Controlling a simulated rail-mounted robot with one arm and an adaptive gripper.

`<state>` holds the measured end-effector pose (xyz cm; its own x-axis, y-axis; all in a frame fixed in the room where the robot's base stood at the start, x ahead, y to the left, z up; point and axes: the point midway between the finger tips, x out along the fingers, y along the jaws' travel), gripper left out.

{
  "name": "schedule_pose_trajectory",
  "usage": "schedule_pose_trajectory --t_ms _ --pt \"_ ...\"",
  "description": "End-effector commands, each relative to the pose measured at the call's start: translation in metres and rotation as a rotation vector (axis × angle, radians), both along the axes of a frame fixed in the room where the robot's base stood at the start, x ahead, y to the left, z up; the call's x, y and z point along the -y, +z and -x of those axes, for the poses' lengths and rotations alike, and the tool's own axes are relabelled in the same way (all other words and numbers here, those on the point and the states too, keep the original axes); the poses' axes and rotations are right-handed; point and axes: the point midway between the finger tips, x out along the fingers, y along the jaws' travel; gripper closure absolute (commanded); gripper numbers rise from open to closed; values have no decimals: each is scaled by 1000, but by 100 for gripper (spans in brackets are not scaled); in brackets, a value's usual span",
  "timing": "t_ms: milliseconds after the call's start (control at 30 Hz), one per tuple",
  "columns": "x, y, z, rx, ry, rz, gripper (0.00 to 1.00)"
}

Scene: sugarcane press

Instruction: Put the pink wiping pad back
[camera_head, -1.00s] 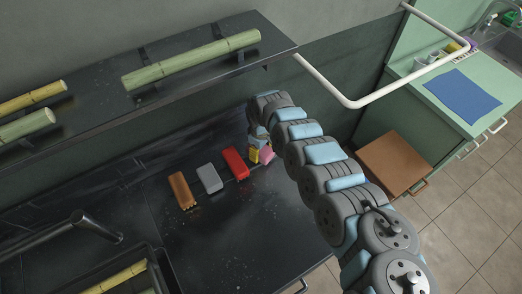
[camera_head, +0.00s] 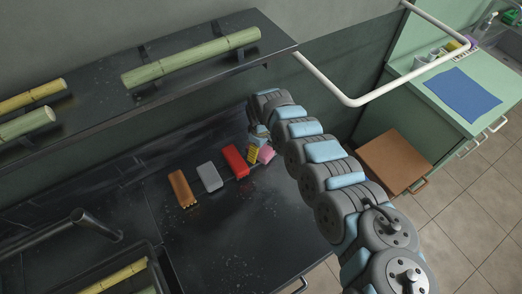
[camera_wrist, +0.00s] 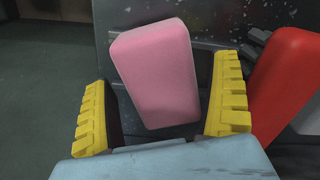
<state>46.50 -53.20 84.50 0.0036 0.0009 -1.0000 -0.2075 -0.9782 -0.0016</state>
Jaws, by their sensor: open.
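The pink wiping pad (camera_head: 267,154) is at the right end of the row of pads on the dark counter. In the wrist view the pink pad (camera_wrist: 156,72) stands slightly tilted between my two yellow fingers, with a gap visible on each side. My gripper (camera_wrist: 162,110) is open around its near end and does not visibly grip it. In the head view my gripper (camera_head: 257,153) is just left of the pink pad, partly hidden by my wrist.
A grey pad (camera_head: 210,177) and a brown pad (camera_head: 182,188) continue the row. A dark shelf (camera_head: 283,42) with green cane hangs above. The front counter is clear.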

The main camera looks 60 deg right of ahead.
Motion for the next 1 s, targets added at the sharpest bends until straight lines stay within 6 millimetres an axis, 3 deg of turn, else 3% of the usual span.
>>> schedule_pose_trajectory --t_ms 400,1000 --pt "1 41 0 0 -1 1 7" --pt "0 44 0 0 0 -1 7"
